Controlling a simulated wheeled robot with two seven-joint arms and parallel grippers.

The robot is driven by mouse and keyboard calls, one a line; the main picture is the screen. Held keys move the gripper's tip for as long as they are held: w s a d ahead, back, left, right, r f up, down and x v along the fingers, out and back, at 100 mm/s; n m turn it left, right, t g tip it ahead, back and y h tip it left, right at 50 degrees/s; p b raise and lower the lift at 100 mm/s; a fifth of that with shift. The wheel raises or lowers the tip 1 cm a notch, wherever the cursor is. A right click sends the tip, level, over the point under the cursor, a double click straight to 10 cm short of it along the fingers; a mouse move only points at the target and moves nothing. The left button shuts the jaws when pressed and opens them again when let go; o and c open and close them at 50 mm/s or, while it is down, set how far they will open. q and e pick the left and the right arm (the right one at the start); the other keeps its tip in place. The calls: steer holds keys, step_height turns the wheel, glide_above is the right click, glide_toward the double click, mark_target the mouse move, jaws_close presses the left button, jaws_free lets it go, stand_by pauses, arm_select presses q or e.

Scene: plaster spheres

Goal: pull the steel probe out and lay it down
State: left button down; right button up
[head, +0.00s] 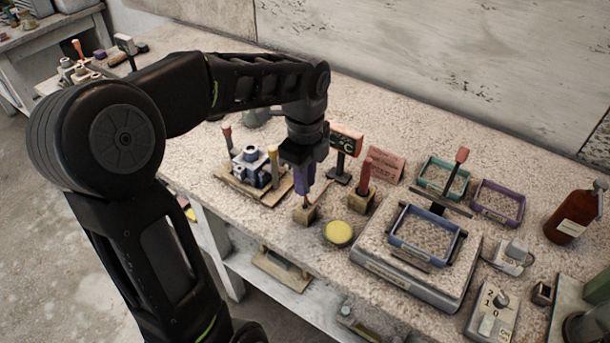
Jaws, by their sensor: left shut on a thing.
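My left gripper (304,178) points down over the bench and is shut on a tool with a purple handle (300,184), which I take to be the steel probe. The handle is upright, and a short thin dark shaft shows below it. The shaft meets a small wooden block (304,214) on the bench; I cannot tell how deep it sits in the block. The fingers hide much of the handle. My right gripper is not in view.
A red-handled tool (365,178) stands in another wooden block close right. A display on a stand (346,139) is behind. A blue-rimmed tray (398,247) sits on a scale-like base at right. A metal fixture (252,166) stands left.

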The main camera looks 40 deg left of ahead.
arm_select(q)
steer(key=shift+f+b, duration=0.45)
steer(key=shift+f, duration=0.55)
steer(key=shift+p, duration=0.3)
stand_by(0.4)
steer(key=shift+f+b, duration=0.45)
steer(key=shift+f, duration=0.2)
stand_by(0.6)
steer(key=c, duration=1.2)
jaws_free()
steer(key=shift+c, duration=0.2)
steer(key=shift+r+p, duration=1.75)
steer(key=shift+r, duration=0.25)
